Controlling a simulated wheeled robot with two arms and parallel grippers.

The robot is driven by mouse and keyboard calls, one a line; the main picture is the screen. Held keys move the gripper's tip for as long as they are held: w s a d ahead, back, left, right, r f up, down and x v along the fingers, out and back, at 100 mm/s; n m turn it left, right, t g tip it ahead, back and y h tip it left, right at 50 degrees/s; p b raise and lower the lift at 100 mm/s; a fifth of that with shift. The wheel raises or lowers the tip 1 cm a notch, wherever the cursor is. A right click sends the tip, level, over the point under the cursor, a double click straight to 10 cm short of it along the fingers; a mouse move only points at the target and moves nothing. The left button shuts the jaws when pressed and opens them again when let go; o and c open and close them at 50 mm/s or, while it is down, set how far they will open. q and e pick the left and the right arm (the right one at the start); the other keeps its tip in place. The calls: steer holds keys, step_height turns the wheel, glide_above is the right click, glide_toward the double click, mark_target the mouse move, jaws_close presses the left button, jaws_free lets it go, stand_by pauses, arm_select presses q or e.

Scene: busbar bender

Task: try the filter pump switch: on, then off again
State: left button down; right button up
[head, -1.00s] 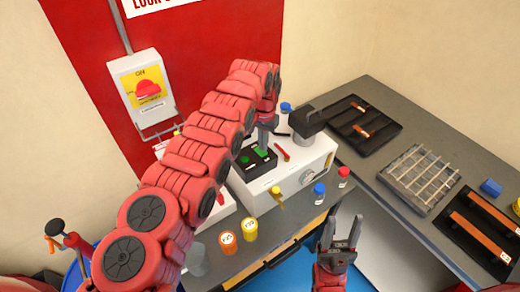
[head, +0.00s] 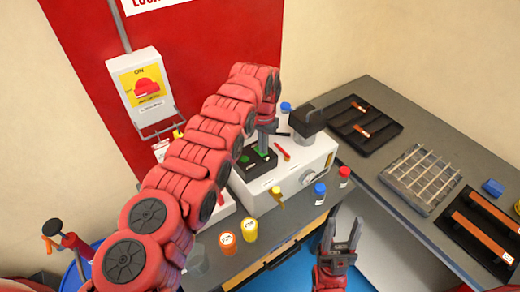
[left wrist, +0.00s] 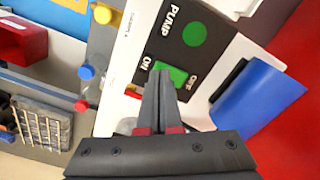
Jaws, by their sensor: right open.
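The pump panel (head: 256,168) is a black plate on the white machine (head: 300,180). In the left wrist view the panel (left wrist: 160,42) reads PUMP, with a round green disc (left wrist: 195,34) and a green rocker switch (left wrist: 177,73) between the marks ON and OFF. My left gripper (head: 265,147) points down at the panel. Its two fingers are together with nothing between them, and in the left wrist view the fingertips (left wrist: 161,73) overlap the rocker's edge. I cannot tell whether they touch it, or which way it is tipped. My right gripper (head: 343,222) is open and empty before the bench.
A dark cylinder (head: 307,122) and a red-handled tool (head: 283,152) are on the machine close to my left gripper. A wire rack (head: 420,177) is on the right bench.

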arm_select(q)
steer(key=shift+s+f, duration=0.1)
steer(key=shift+f, duration=0.05)
steer(key=shift+r, duration=3.45)
